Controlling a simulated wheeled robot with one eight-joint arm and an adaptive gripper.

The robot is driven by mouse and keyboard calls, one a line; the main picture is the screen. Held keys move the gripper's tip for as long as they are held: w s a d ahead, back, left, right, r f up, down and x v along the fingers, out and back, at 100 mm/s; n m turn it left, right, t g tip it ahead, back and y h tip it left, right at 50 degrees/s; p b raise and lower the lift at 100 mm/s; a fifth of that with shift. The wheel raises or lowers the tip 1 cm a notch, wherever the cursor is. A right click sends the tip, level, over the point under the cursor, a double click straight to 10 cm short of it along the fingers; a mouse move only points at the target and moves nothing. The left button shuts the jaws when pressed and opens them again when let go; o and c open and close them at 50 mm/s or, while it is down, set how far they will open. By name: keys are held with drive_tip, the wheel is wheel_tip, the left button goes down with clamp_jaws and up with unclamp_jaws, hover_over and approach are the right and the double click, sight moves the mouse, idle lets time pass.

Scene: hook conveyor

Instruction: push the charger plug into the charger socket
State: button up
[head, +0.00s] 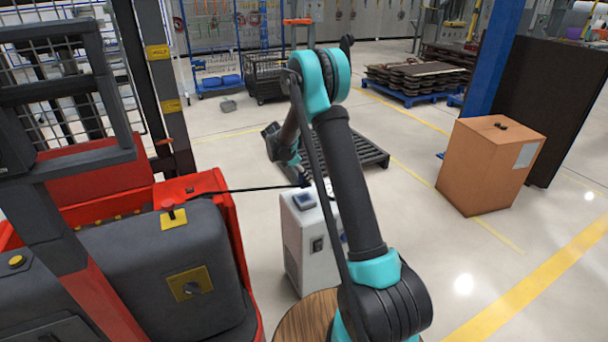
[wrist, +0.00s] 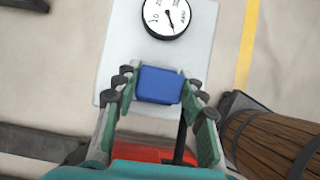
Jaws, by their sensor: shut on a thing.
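A blue block (wrist: 158,85), which looks like the charger plug, sits between my gripper's fingertips (wrist: 160,92), over the cabinet top. My gripper is shut on it. A black cable (head: 245,189) runs from the red truck to the gripper area. The arm partly hides the gripper and plug in the head view. I cannot make out the socket or whether the plug touches it.
A red and grey truck (head: 150,265) stands close on the left, with a red button on it. A round wooden top (head: 292,318) is in front of the charger. A dark pallet (head: 350,153) lies behind. A cardboard box (head: 480,165) stands right; floor between is clear.

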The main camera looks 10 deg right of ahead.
sight(301, 182)
drive_tip(key=shift+f, duration=0.15)
drive_tip(key=shift+f, duration=2.8)
drive_tip(key=shift+f, duration=0.55)
drive_tip(key=o, duration=1.2)
drive_tip(key=shift+c, duration=0.2)
drive_tip(key=v, duration=1.2)
drive_tip(key=shift+d, duration=0.15)
